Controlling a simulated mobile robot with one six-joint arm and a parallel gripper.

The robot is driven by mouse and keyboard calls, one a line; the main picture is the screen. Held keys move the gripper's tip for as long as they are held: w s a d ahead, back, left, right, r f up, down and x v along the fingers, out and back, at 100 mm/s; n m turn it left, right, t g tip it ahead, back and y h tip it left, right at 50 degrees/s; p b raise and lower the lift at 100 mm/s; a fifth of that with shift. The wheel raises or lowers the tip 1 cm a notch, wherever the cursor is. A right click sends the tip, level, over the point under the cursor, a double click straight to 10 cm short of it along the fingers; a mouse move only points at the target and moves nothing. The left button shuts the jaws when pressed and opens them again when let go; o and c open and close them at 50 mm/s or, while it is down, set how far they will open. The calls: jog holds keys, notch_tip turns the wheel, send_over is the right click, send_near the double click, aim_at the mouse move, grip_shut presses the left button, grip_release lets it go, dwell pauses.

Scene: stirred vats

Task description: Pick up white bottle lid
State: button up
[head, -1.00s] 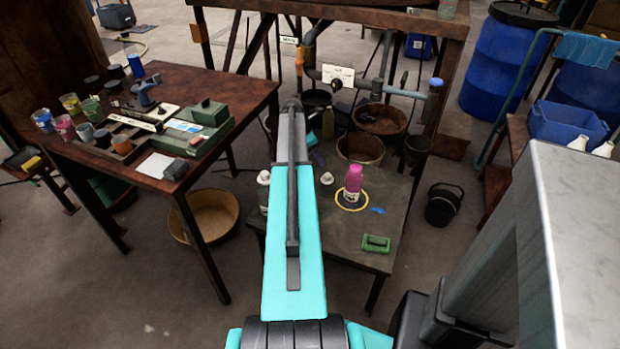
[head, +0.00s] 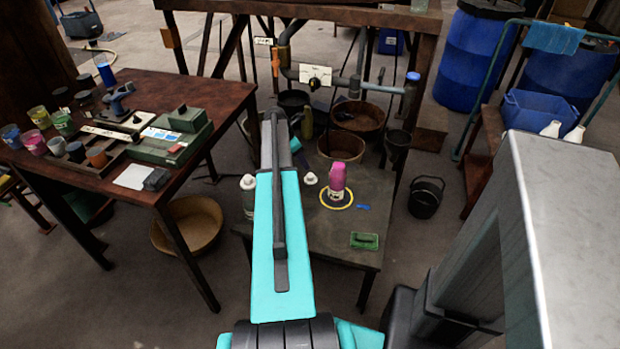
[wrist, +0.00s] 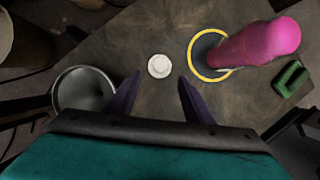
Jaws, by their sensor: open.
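The white bottle lid (wrist: 160,66) is a small round disc lying on the low dark table. It also shows in the head view as a small white knob-like shape (head: 310,179), just right of my arm. My gripper (wrist: 160,81) is open and empty in the wrist view. The lid appears between and slightly beyond its two dark fingertips; the height gap cannot be told. A pink bottle (head: 337,178) stands on a yellow-ringed dark disc (wrist: 196,67) to the right of the lid.
A green block-like item (head: 364,241) lies near the table's front right. A white-topped container (head: 248,183) stands left of my arm. A round grey vessel (wrist: 84,91) is left of the gripper. A black bucket (head: 426,197) stands on the floor right of the table.

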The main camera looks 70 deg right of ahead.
send_over(310, 175)
jog(key=w+a, duration=0.1)
jog(key=w, duration=0.1)
jog(key=shift+s+a+f, duration=0.1)
jog(key=shift+s+f, duration=0.05)
jog(key=shift+f, duration=1)
jog(key=shift+s+a+f, duration=0.1)
jog(key=shift+f, duration=1)
jog(key=shift+f, duration=0.1)
jog(key=shift+x, duration=2.5)
jog(key=shift+w+a, duration=0.1)
jog(key=shift+a, duration=0.05)
jog(key=c, duration=1.1)
